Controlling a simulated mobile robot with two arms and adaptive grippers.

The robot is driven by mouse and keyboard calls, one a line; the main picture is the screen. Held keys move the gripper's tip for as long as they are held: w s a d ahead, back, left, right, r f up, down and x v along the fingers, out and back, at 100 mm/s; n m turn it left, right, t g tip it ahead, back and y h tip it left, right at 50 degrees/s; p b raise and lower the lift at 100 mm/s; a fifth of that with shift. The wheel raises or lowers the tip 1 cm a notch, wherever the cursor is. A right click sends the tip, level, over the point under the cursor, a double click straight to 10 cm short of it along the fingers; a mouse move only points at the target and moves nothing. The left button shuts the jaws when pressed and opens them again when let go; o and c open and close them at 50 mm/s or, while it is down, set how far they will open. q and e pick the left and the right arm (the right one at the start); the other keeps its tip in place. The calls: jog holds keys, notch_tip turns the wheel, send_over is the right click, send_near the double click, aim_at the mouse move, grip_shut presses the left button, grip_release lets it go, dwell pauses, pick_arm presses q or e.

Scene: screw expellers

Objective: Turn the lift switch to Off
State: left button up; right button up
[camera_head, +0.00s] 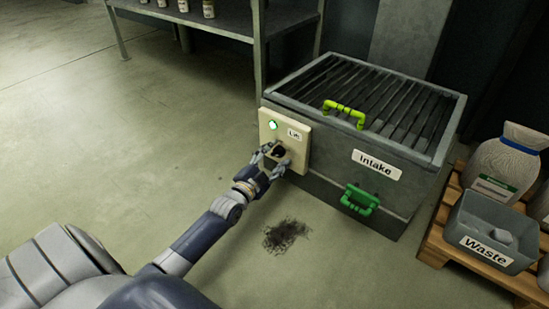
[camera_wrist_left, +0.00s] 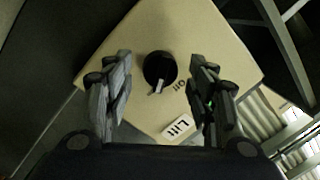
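The lift switch panel (camera_head: 294,149) is a cream box on the left side of the grey intake bin, with a "Lift" label (camera_head: 294,134) and a lit green lamp (camera_head: 272,125). In the left wrist view the black round knob (camera_wrist_left: 160,70) has a pale pointer, with the word "Off" (camera_wrist_left: 179,85) beside it. The pointer is not on that word. My left gripper (camera_head: 272,155) is at the panel in front of the knob. In the left wrist view its fingers (camera_wrist_left: 162,95) are spread on either side of the knob, apart from it. My right gripper is not in view.
The intake bin (camera_head: 383,167) has a grated top, a lime handle (camera_head: 344,113) and a green front handle (camera_head: 359,199). A pallet (camera_head: 436,245) at right holds a sack (camera_head: 505,163) and a waste box (camera_head: 487,246). A dark spill (camera_head: 286,235) marks the otherwise open floor.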

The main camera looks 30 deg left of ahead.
pick_arm(q)
jog(key=c, duration=1)
jog(key=shift+o, duration=0.2)
jog(key=shift+r+n+p, duration=0.2)
jog(key=shift+n+p, duration=0.3)
jog(key=shift+p, duration=0.35)
jog(key=n+p, duration=0.2)
jog(key=p, duration=0.2)
jog(key=shift+r+n, duration=0.2)
jog(key=shift+n, duration=0.2)
jog(key=n+p, duration=0.2)
jog(key=n, duration=0.1)
jog(key=shift+a+g+h+p, duration=0.1)
jog(key=shift+g+h+p, duration=0.2)
jog(key=shift+g, duration=0.1)
jog(key=n+p, duration=0.1)
jog(key=n, duration=0.1)
jog(key=shift+f+n, duration=0.15)
jog(key=shift+n, duration=0.15)
jog(key=shift+a+n, duration=0.1)
jog(key=shift+n, duration=0.7)
jog(key=shift+n+p, duration=0.3)
